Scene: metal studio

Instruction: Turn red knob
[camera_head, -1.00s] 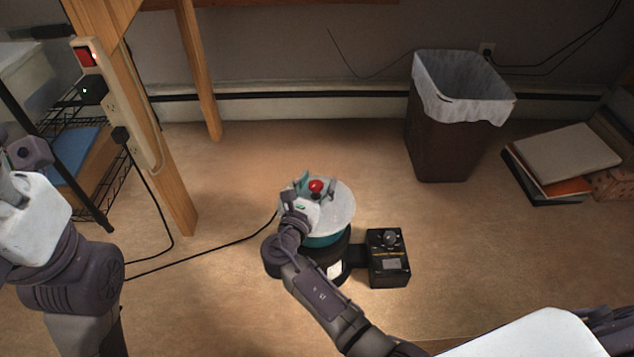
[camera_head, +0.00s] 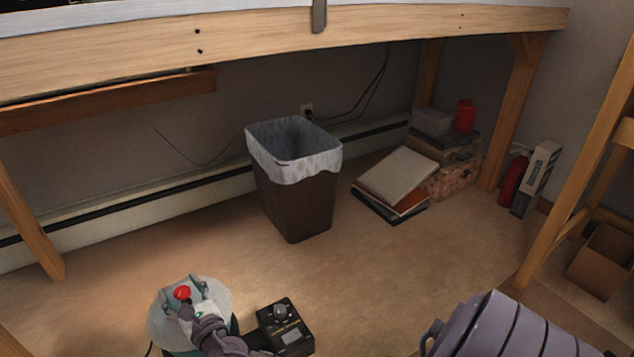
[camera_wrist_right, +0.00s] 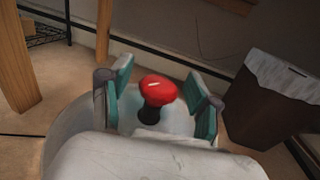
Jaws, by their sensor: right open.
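The red knob (camera_head: 182,292) is a round mushroom-shaped cap on a dark stem, on top of a pale round disc (camera_head: 221,296) at the lower left of the head view. My right gripper (camera_head: 184,285) is open, with a finger on either side of the knob. In the right wrist view the red knob (camera_wrist_right: 158,88) stands between the two teal-padded fingers, with visible gaps to both. My left gripper is out of view.
A black box with a dial (camera_head: 284,328) stands right of the disc. A lined waste bin (camera_head: 297,205), stacked books (camera_head: 395,182) and a red extinguisher (camera_head: 512,180) are farther back. A wooden-framed platform (camera_head: 380,35) spans above. The floor between is clear.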

